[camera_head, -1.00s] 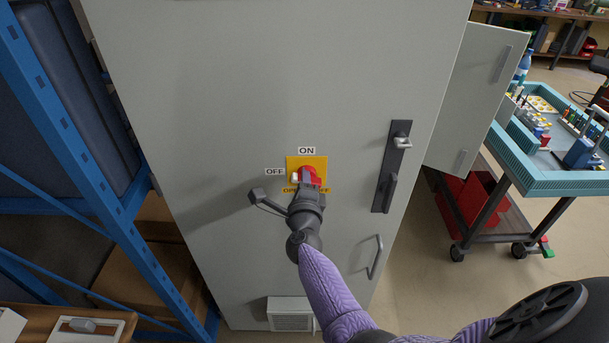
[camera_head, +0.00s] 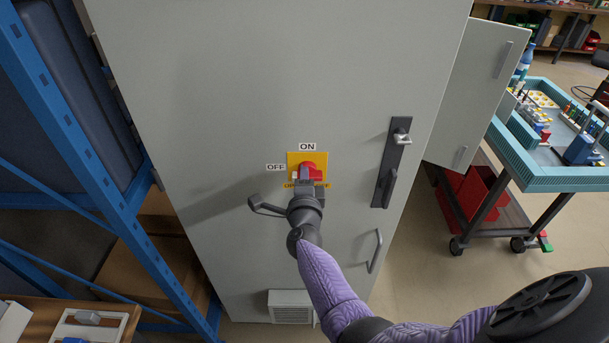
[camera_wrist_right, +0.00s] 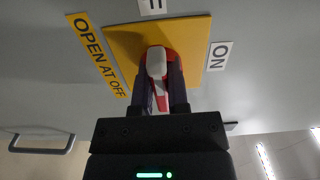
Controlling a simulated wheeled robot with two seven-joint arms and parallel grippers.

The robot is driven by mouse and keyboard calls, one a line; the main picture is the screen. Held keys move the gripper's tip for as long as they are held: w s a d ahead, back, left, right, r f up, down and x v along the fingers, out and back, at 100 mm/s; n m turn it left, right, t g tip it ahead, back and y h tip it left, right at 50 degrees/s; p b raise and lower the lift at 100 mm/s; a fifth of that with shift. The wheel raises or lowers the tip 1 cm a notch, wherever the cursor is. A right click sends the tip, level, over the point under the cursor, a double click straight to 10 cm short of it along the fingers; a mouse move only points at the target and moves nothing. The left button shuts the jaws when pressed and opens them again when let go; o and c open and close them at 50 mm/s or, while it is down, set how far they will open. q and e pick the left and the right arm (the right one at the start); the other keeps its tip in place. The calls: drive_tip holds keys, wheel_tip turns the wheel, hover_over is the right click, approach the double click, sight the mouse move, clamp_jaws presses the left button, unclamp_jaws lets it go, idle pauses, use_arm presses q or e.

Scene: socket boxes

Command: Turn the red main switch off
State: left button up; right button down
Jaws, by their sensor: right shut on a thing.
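The red main switch (camera_head: 311,168) sits on a yellow plate (camera_head: 321,158) on the grey cabinet door. An ON label (camera_head: 307,147) is above it and an OFF label (camera_head: 275,167) is to its left. My right gripper (camera_head: 303,181) reaches up from below and is shut on the switch handle. In the right wrist view, the red and white handle (camera_wrist_right: 157,62) is between the two dark fingers (camera_wrist_right: 160,95). There it lies roughly in line with the partly cut-off label at the top, with ON at the right. Its exact angle is hard to tell. My left gripper is out of view.
A dark door latch (camera_head: 393,162) and a curved handle (camera_head: 375,251) are right of the switch on the door. Blue shelving (camera_head: 90,150) stands at the left. A cart with a teal tray (camera_head: 550,182) stands at the right. The door surface above the switch is clear.

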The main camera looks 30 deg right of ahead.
drive_tip(key=c, duration=0.6)
unclamp_jaws()
drive_tip(key=shift+s+a, duration=0.15)
drive_tip(key=shift+s, duration=0.1)
drive_tip(key=p+v, duration=0.4)
drive_tip(key=v, duration=0.5)
drive_tip(key=shift+s, duration=0.2)
